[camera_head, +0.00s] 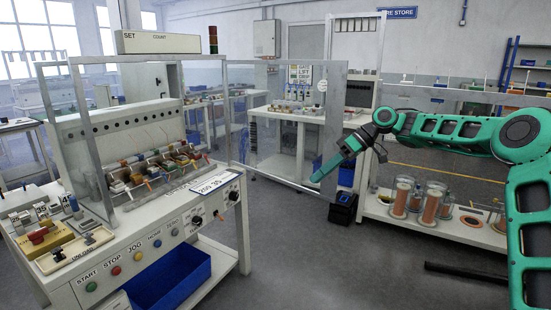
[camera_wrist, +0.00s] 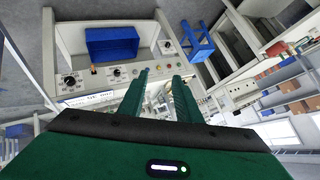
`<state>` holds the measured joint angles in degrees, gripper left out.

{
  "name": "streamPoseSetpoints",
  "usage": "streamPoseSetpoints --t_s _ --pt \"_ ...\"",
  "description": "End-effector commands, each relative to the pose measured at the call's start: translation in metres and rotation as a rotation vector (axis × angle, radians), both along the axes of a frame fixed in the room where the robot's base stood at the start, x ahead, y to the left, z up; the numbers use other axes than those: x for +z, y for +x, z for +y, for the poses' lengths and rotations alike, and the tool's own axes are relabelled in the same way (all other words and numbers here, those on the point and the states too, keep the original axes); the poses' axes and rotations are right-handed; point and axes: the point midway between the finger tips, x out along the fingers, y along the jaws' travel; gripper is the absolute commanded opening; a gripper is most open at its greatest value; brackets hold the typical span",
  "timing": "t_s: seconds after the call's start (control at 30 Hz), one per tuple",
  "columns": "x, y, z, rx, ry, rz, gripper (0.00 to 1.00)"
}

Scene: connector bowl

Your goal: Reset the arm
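My arm (camera_head: 455,130) is green with black inserts and reaches in from the right in the head view. It is bent at the elbow, and its end slopes down to the left. My gripper (camera_head: 322,173) hangs in the air over the aisle, right of the white machine (camera_head: 235,215), touching nothing visible. In the wrist view my gripper (camera_wrist: 160,76) shows two green fingers with a gap between them and nothing held. The machine's control panel (camera_wrist: 120,72) lies beyond the fingertips, tilted in that view.
The machine carries clear guard panels (camera_head: 88,140), a row of coloured parts (camera_head: 150,170) and a blue bin (camera_head: 172,280) below. A shelf unit with copper-coloured spools (camera_head: 432,205) stands at right. A black box (camera_head: 343,207) sits on the floor below my gripper. Grey floor (camera_head: 330,265) is open in front.

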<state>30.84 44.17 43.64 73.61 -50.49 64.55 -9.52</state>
Motion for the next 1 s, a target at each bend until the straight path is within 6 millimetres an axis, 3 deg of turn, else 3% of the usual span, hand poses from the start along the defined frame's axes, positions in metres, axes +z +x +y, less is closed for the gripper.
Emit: streamPoseSetpoints --t_s 0.17,0.37,0.67,1.0 --pt "-0.02 -0.038 -0.009 -0.113 -0.201 0.104 0.31" --pt "-0.037 -0.084 -0.043 -0.287 -0.397 0.196 0.31" --pt "-0.043 -0.168 -0.121 -0.618 -0.622 0.302 0.31" --pt "-0.041 -0.297 -0.21 -1.036 -0.746 0.411 0.31"
